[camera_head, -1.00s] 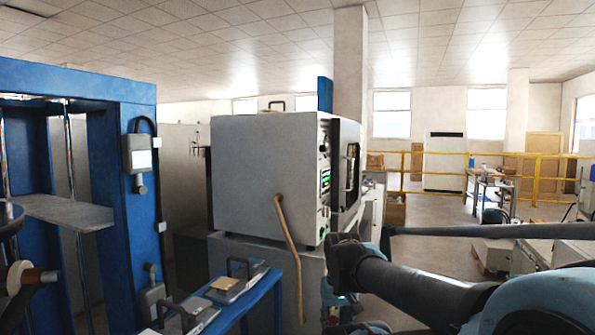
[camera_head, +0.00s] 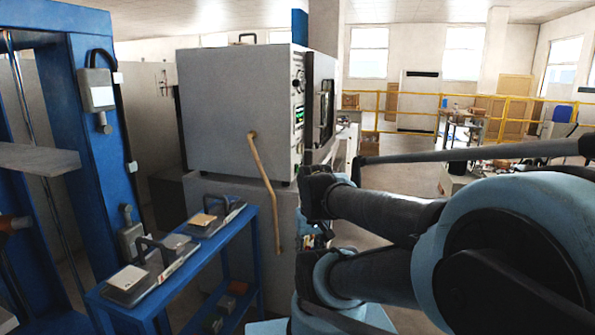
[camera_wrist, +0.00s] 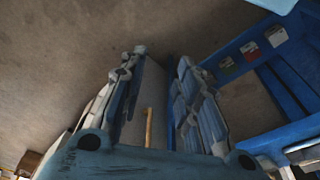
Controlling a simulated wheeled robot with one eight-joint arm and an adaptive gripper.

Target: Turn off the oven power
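The oven (camera_head: 235,115) is a large grey box on a grey stand, left of centre in the head view. Its control panel (camera_head: 298,90) is on the narrow right-hand face, seen at a steep angle, with a round dial near the top and a lit green display. A single power switch cannot be made out. The door with its dark handle (camera_head: 326,105) is beside the panel. My gripper (camera_wrist: 161,58) is open in the wrist view, its two fingers apart with nothing between the tips. It points over the floor, and the oven panel does not show there.
A blue trolley (camera_head: 262,255) with metal fixtures stands in front of the oven; blue framework also shows in the wrist view (camera_wrist: 262,140). A tan hose (camera_head: 263,170) hangs by the oven side. A blue press frame (camera_head: 90,150) stands left. Yellow railings (camera_head: 420,95) cross the back.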

